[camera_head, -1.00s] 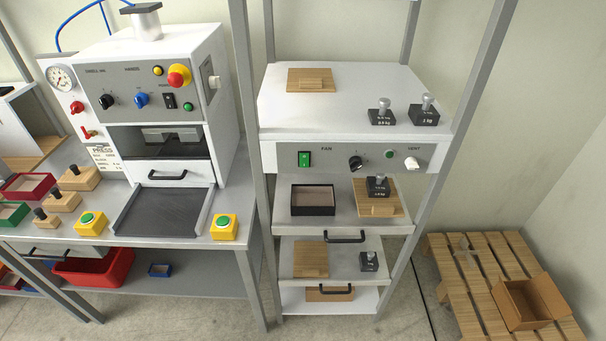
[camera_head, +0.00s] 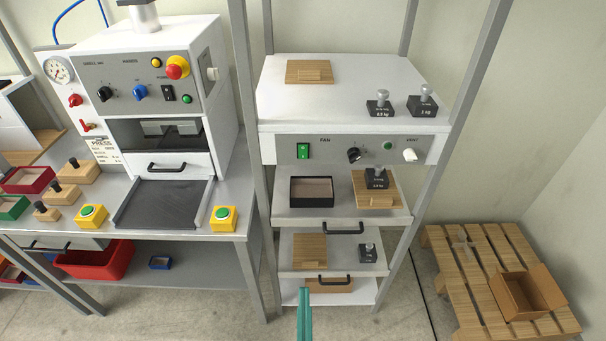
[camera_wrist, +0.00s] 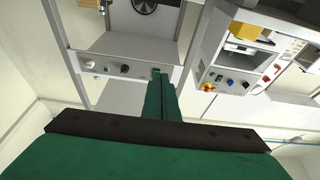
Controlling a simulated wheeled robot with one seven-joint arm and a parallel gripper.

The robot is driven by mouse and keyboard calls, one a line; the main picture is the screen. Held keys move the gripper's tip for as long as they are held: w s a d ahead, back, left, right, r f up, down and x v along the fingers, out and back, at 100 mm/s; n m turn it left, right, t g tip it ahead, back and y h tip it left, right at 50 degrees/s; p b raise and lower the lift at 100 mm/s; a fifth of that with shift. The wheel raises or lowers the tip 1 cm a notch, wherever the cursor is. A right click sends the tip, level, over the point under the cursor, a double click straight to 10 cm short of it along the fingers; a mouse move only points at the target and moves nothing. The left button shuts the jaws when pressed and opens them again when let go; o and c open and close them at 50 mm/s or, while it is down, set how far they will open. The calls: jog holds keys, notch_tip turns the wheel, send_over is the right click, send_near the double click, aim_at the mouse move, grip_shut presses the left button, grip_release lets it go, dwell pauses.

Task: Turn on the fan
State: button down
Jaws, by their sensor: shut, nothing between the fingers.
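The panel with the FAN label (camera_head: 325,140) is on the front of the white cabinet in the rack. My gripper (camera_head: 304,292) is shut and empty, low in front of the rack, below the panel. In the wrist view the panel (camera_wrist: 140,72) appears inverted, and my shut green fingers (camera_wrist: 158,78) overlap its switch end. I cannot tell the switch's position.
Below the panel, pull-out shelves hold a black box (camera_head: 312,191), wooden blocks and weights. Rack posts stand on both sides. A press (camera_head: 165,90) is at the left, with yellow button boxes. A pallet (camera_head: 455,270) with a carton (camera_head: 520,295) is at the right.

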jog(key=w+r+t, duration=0.4)
jog(key=w+r, duration=0.7)
jog(key=w, duration=0.2)
jog(key=shift+w+r, duration=0.35)
jog(key=shift+a, duration=0.15)
jog(key=shift+w, duration=0.1)
send_near(303, 154)
jog(key=s+r+x, duration=0.1)
jog(key=x, duration=0.4)
jog(key=shift+w+f, duration=0.35)
jog(key=shift+w, duration=0.3)
